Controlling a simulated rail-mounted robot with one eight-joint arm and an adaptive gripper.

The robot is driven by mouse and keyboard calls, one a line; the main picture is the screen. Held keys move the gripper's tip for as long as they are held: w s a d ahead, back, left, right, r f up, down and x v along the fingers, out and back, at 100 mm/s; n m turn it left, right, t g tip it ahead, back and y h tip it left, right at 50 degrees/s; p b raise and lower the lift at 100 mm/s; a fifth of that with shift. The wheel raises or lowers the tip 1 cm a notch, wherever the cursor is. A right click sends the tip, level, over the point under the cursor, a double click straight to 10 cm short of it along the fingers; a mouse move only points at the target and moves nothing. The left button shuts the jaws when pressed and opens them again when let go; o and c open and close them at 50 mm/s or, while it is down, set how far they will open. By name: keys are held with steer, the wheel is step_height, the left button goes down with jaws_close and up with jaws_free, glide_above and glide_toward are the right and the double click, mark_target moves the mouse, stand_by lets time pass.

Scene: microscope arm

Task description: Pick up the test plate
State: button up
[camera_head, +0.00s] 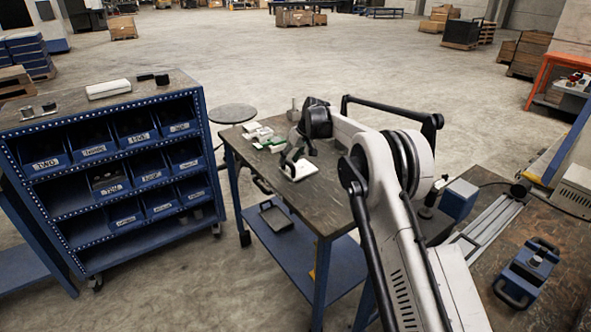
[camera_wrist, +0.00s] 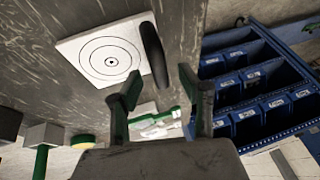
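The test plate (camera_head: 300,170) is a white square lying on the dark work table (camera_head: 330,215), partly behind my gripper (camera_head: 294,158) in the head view. In the wrist view the test plate (camera_wrist: 92,52) shows black concentric rings, and a dark rounded upright part, like a handle, stands at its right edge. My gripper (camera_wrist: 159,78) is open there, with two greenish-black fingers apart and nothing between them. The dark handle-like part lies just beyond the fingertips, between their lines. I cannot tell exactly how far the fingers are from it.
Several small white and green items (camera_head: 262,136) lie on the table behind the plate. A blue bin rack (camera_head: 130,165) stands at the left, with a round stool (camera_head: 232,113) near it. A second bench (camera_head: 565,235) with a blue device (camera_head: 527,272) is at the right.

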steer(key=x, duration=0.2)
steer(key=shift+a+f, duration=0.15)
steer(key=shift+f, duration=0.2)
jaws_close()
